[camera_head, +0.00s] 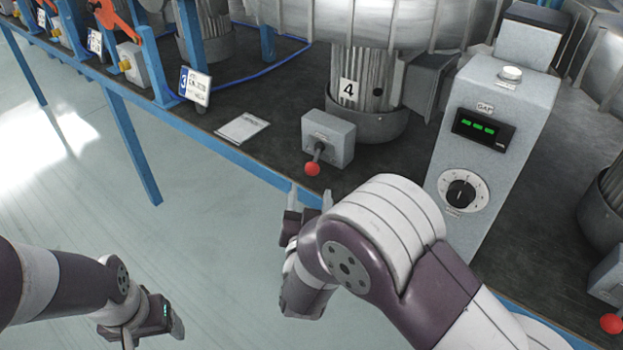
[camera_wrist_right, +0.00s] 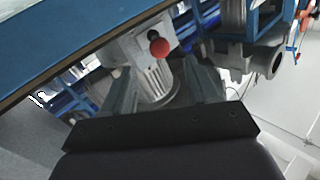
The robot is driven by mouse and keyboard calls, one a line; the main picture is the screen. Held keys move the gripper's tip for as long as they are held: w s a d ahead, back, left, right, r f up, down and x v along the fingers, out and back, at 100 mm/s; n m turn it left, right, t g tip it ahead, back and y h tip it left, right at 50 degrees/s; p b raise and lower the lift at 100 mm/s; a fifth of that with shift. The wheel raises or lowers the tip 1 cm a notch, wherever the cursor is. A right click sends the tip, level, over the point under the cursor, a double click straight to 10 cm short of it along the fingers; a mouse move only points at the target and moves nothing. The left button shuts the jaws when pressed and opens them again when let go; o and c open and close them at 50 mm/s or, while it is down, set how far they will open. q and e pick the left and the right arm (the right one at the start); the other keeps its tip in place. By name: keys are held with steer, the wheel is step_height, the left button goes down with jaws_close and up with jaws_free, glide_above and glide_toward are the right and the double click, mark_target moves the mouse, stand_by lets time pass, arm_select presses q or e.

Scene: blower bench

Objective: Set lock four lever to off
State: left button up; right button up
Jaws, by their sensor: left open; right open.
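The lock four lever is a dark stem with a red ball knob (camera_head: 312,169) on a small grey box (camera_head: 339,135) on the bench. Its stem points out from the box's front and downward in the head view. The box stands in front of the unit labelled 4 (camera_head: 349,90). My right gripper (camera_head: 309,198) is open, just below and short of the knob, not touching it. In the right wrist view the knob (camera_wrist_right: 159,47) shows beyond and between my two open fingers (camera_wrist_right: 160,88). My left gripper (camera_head: 165,324) is open and empty at the lower left, away from the bench.
A grey control post with a green display (camera_head: 484,126) and a dial (camera_head: 461,193) stands right of the lever box. A paper card (camera_head: 241,128) lies left of it. Another red knob (camera_head: 611,323) is at the lower right. The blue bench edge (camera_head: 231,153) runs in front.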

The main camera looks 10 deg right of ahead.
mark_target(311, 175)
steer(key=b+x, duration=0.1)
steer(key=x, duration=0.8)
steer(key=shift+w, duration=0.2)
jaws_close()
